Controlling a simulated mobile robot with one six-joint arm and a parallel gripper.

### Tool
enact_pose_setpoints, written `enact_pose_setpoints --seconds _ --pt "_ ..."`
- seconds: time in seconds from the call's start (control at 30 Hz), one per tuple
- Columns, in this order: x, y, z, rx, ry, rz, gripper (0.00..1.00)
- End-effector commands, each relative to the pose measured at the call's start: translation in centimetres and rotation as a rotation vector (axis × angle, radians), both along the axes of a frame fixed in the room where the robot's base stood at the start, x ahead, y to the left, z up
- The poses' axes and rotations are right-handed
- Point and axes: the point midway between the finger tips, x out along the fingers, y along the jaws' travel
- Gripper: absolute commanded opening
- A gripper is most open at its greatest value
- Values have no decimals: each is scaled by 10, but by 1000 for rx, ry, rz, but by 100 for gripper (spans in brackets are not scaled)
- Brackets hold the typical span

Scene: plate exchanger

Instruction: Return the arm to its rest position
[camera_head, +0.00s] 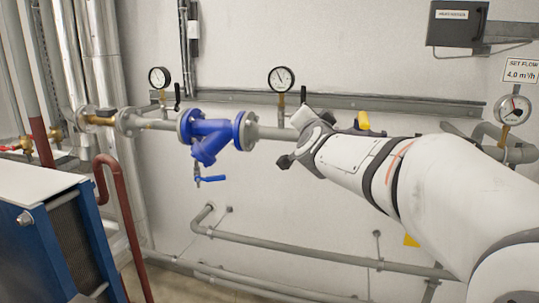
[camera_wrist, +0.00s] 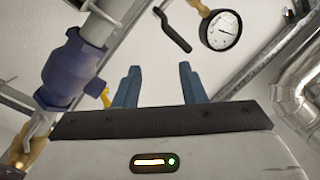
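My gripper (camera_wrist: 159,84) shows in the wrist view with its two blue fingers apart and nothing between them. In the head view my arm reaches in from the right, and its wrist end is in front of the pipe, right of the blue strainer (camera_head: 212,134). The fingers cannot be made out there. In the wrist view a dark blue fitting (camera_wrist: 72,70) on a grey pipe is left of the fingers. A pressure gauge (camera_wrist: 221,31) and a black lever handle (camera_wrist: 174,32) are above them, apart from the fingers.
Two gauges stand above the pipe, one at left (camera_head: 159,78) and one mid-picture (camera_head: 281,79). A third gauge (camera_head: 513,109) is at right. A blue plate exchanger (camera_head: 45,245) is at lower left. Low grey pipes (camera_head: 300,250) run along the wall.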

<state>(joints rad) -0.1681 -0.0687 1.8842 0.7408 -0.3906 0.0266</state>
Motion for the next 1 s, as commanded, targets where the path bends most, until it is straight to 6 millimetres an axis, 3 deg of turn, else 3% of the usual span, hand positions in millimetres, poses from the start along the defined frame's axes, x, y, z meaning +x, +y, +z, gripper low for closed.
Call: enact_pose_setpoints --seconds 0.17,0.23,0.4,0.5,0.6,0.7,0.8,1.0 --pt "-65 12 -88 -206 331 222 37" --pt "-100 12 -127 -283 478 297 37" --pt "-194 -4 -216 -439 835 434 37" --pt "-247 -18 -254 -505 1020 484 37" --pt "-291 -31 -280 -549 1168 516 37" --pt "-320 -41 -296 -575 1268 533 37" --pt "-334 -46 -302 -586 1318 541 37" --pt "-337 -47 -304 -589 1329 543 37"
